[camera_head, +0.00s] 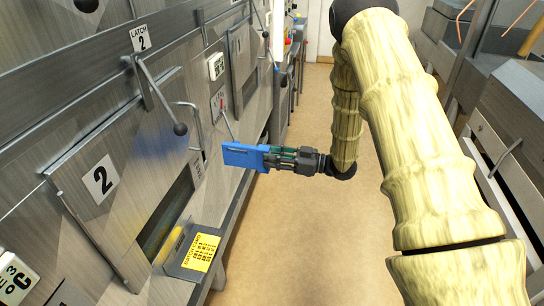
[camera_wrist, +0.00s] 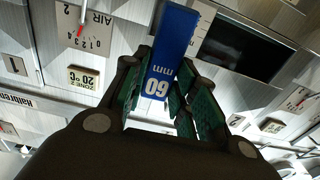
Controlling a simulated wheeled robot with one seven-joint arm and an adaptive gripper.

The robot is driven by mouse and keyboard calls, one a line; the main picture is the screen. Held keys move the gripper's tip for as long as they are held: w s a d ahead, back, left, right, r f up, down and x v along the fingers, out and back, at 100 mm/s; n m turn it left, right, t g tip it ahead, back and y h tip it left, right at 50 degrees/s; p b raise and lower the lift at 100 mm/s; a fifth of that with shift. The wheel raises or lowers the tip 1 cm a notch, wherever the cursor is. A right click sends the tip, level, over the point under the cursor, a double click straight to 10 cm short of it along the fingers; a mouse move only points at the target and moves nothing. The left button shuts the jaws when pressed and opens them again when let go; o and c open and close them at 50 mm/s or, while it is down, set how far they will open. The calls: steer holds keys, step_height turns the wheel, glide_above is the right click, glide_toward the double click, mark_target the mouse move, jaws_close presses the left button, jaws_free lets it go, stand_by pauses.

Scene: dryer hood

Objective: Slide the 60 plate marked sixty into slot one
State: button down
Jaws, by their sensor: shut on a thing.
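The 60 plate, a flat blue plate (camera_head: 241,155), is in my gripper in the head view, in front of the grey machine wall and clear of the floor. In the wrist view the plate (camera_wrist: 158,84) shows "60 mm" in white and points away from the camera. My gripper (camera_head: 277,157) is shut on the plate's near end with its green-padded fingers. A dark rectangular opening (camera_wrist: 242,42) lies to the right of the plate in the wrist view. I cannot tell whether the plate touches the wall, and slot one is not clearly identified in the head view.
In the head view, a panel marked 2 (camera_head: 100,180) has a dark slot (camera_head: 168,217), with the latch 2 lever (camera_head: 160,98) above. A yellow label (camera_head: 201,252) sits on a protruding holder. The floor aisle (camera_head: 290,235) is clear; metal equipment (camera_head: 514,120) stands right.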

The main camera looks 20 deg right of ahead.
mark_target(253, 154)
steer(key=w, duration=0.1)
steer(key=w+a+f, duration=0.1)
steer(key=w, duration=0.1)
steer(key=w+a+f, duration=0.1)
steer(key=shift+w+f, duration=0.2)
steer(key=shift+w, duration=0.15)
steer(key=shift+a+r, duration=0.15)
steer(key=shift+a, duration=0.15)
steer(key=shift+s+a+r, duration=0.4)
steer(key=shift+a+r, duration=0.05)
steer(key=shift+a, duration=0.05)
steer(key=shift+w+a+b, duration=0.2)
steer(key=shift+a+b, duration=0.05)
steer(key=shift+b, duration=0.05)
steer(key=shift+w+a+f, duration=0.35)
steer(key=shift+w+f, duration=0.15)
steer(key=shift+w, duration=0.3)
steer(key=shift+s+r, duration=0.15)
steer(key=shift+r, duration=0.05)
steer(key=shift+s+a+r, duration=0.1)
steer(key=shift+a+r, duration=0.05)
